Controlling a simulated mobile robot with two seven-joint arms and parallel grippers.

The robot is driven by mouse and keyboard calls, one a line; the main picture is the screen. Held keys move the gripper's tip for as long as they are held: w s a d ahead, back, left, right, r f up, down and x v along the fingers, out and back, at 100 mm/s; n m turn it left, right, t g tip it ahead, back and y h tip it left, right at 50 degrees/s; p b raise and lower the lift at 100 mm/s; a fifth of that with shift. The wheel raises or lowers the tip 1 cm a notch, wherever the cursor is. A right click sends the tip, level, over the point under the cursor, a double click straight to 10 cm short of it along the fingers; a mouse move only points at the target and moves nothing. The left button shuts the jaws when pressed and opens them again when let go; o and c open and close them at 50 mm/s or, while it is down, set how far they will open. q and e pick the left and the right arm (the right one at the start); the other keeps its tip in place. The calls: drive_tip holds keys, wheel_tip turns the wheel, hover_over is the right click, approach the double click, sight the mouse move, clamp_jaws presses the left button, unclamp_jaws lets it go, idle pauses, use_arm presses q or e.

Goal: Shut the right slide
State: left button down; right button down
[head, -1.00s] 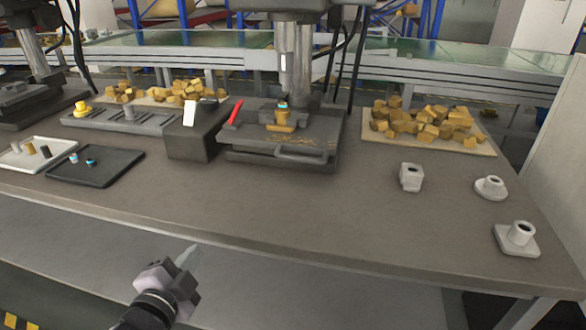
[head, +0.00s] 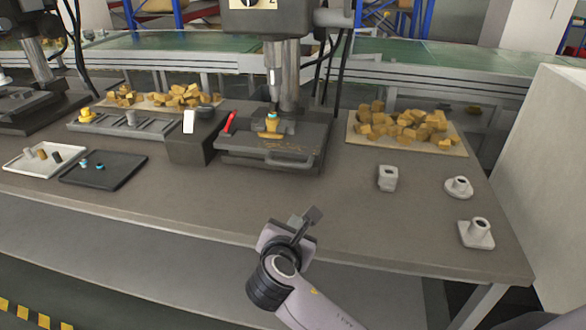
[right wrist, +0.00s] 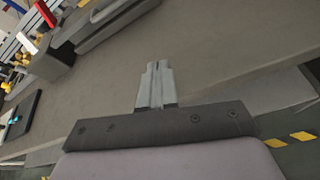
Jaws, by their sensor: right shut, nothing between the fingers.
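The right slide (head: 300,139) is the dark flat plate with a bar handle at its front edge, under the middle press. A brass-coloured part (head: 271,125) with a blue top stands on it. I cannot tell how far out the slide is. My right gripper (head: 312,214) is shut and empty, in front of the slide and apart from it, near the table's front edge. Its closed fingers show in the right wrist view (right wrist: 155,86), pointing over bare table. The slide's base (right wrist: 112,22) is partly in that view at the top. My left gripper is not in view.
A red lever (head: 229,122) and a dark box (head: 190,145) stand left of the slide. Black (head: 120,180) and white (head: 20,160) trays lie further left. Grey fittings (head: 388,178) stand on the right. A board (head: 355,138) of brass blocks is behind. The front middle table is clear.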

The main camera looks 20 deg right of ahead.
wheel_tip(320, 180, up, 5)
drive_tip(key=w+a+n+t+h, duration=0.1)
drive_tip(key=w+n, duration=0.2)
approach(299, 166)
drive_tip(key=shift+n, duration=0.3)
drive_tip(key=x, duration=0.7)
drive_tip(key=shift+f+b, duration=0.1)
drive_tip(key=shift+b, duration=0.25)
drive_tip(key=w+d, duration=0.1)
drive_tip(key=w+d+b, duration=0.1)
drive_tip(key=w, duration=0.1)
drive_tip(key=shift+w+d+r+t, duration=0.1)
drive_tip(key=shift+d+r+t, duration=0.05)
drive_tip(key=shift+r+t, duration=0.15)
